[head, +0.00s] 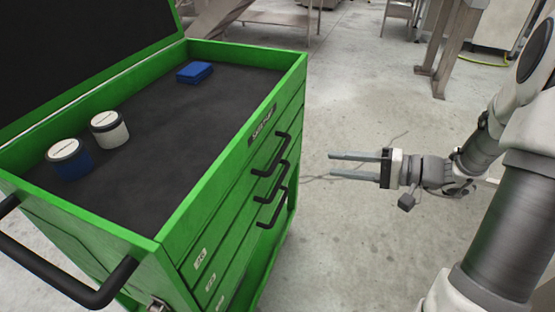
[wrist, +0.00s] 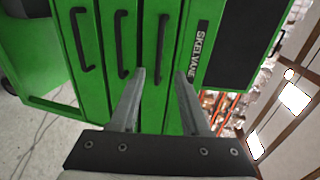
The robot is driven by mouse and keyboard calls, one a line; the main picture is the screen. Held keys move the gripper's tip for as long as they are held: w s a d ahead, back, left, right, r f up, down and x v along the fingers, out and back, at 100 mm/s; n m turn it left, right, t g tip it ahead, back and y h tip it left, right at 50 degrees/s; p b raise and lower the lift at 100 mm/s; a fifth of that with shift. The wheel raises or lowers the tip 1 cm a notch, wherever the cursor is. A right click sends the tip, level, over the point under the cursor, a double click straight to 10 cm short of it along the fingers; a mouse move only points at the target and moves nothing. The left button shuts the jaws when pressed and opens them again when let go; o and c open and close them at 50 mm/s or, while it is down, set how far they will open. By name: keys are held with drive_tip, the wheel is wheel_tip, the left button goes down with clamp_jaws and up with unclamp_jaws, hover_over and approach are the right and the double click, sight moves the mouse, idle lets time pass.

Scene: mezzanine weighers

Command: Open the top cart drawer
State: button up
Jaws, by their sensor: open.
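The green tool cart (head: 170,262) has stacked drawers with black bar handles on its front. The top drawer (head: 232,189) looks closed flush, with its handle (head: 270,158) just below the dark name label. My gripper (head: 331,164) is open and empty, to the right of the handles and apart from them, its fingers pointing at the cart front. In the wrist view the cart appears turned sideways, and the top drawer handle (wrist: 162,45) lies beyond and between my fingertips (wrist: 160,76). Nothing is between the fingers.
Two lower handles (head: 272,209) sit close under the top one. Two lidded jars (head: 70,160) and a blue block (head: 195,72) rest on the cart's dark top. A black push bar (head: 75,285) sticks out at the near left. The floor (head: 350,235) before the drawers is clear.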

sight(277, 157)
drive_tip(key=b+x, duration=0.2)
drive_tip(key=x, duration=1.3)
drive_tip(key=shift+a, duration=0.15)
drive_tip(key=shift+c, duration=0.2)
clamp_jaws()
idle(0.6)
